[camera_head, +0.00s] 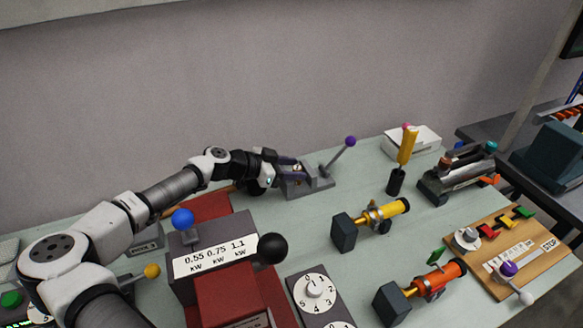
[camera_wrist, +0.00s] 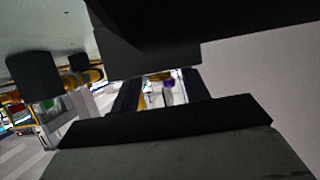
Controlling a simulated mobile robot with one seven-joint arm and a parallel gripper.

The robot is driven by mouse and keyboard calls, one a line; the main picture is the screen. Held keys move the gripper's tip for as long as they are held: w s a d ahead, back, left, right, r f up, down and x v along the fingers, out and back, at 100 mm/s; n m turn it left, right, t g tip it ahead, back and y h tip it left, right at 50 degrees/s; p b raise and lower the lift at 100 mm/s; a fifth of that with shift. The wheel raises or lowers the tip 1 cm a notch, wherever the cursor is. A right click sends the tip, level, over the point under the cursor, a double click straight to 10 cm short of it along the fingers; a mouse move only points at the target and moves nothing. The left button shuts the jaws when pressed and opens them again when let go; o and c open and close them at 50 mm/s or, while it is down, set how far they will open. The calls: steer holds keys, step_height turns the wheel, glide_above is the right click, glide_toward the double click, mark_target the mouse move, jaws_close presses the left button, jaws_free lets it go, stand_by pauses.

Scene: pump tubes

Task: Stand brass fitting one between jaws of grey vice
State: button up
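The grey vice (camera_head: 320,183) stands at the back of the bench, with a lever ending in a purple knob (camera_head: 350,141). My gripper (camera_head: 295,169) reaches in from the left, with its fingertips at the vice's left part. A small brass-coloured spot (camera_head: 298,167) shows between the fingertips; it may be brass fitting one, but it is too small to be sure. In the wrist view the two dark fingers (camera_wrist: 160,92) stand apart. A bright gap between them shows small yellow and purple patches. The jaws are mostly hidden by my gripper, so I cannot tell the fitting's stance.
A yellow pump tube (camera_head: 385,215) and an orange one (camera_head: 432,281) lie on the bench to the right. A black holder (camera_head: 396,182) bears an upright yellow tube. A red-and-grey box (camera_head: 215,259) with a black ball knob stands in front. A wooden switch board (camera_head: 535,255) lies at far right.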

steer(key=b+v, duration=0.4)
steer(key=v, duration=0.8)
steer(key=shift+r, duration=0.3)
steer(key=shift+o, duration=0.3)
steer(key=shift+w, duration=0.1)
stand_by(0.6)
